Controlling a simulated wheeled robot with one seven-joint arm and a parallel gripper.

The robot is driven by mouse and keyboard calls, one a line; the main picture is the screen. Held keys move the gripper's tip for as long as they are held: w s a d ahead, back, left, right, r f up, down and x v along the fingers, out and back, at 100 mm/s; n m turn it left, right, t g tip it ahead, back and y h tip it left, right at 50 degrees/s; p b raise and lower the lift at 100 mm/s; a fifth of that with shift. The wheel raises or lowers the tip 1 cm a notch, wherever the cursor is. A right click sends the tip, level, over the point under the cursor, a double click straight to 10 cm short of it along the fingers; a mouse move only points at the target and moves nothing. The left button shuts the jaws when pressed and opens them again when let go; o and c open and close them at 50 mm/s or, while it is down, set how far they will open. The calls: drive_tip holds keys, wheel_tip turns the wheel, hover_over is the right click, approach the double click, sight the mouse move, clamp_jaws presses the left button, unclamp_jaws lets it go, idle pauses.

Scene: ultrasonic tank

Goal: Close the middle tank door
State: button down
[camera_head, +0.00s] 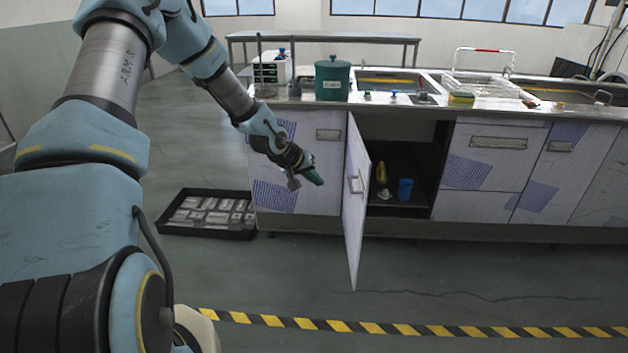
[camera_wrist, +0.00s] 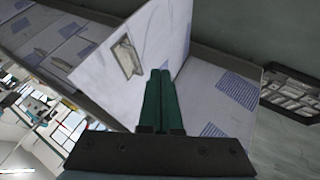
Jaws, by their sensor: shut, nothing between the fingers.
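The middle tank door (camera_head: 354,200) stands swung wide open from the counter front, hinged on its left side. It is a pale panel with a small metal handle (camera_head: 356,184) on its face. The cabinet opening (camera_head: 405,150) behind it shows a yellow item, a white item and a blue cup inside. My gripper (camera_head: 316,178) is shut and empty, just left of the door in the head view. In the wrist view the green fingers (camera_wrist: 160,85) point toward the door (camera_wrist: 150,45), and its handle (camera_wrist: 126,56) shows left of the fingertips. Whether they touch the door cannot be told.
A black crate (camera_head: 205,233) of metal parts sits on the floor left of the cabinet. The counter (camera_head: 440,104) carries a green canister (camera_head: 332,78) and a wire basket. Yellow-black tape (camera_head: 420,330) crosses the floor; the floor before the door is clear.

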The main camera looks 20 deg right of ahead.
drive_tip(key=w+d+f+p, duration=0.1)
drive_tip(key=d+f+p, duration=0.2)
drive_tip(key=d+f, duration=0.3)
drive_tip(key=shift+d+f, duration=0.35)
drive_tip(key=shift+d, duration=1.4)
drive_tip(key=shift+d, duration=0.1)
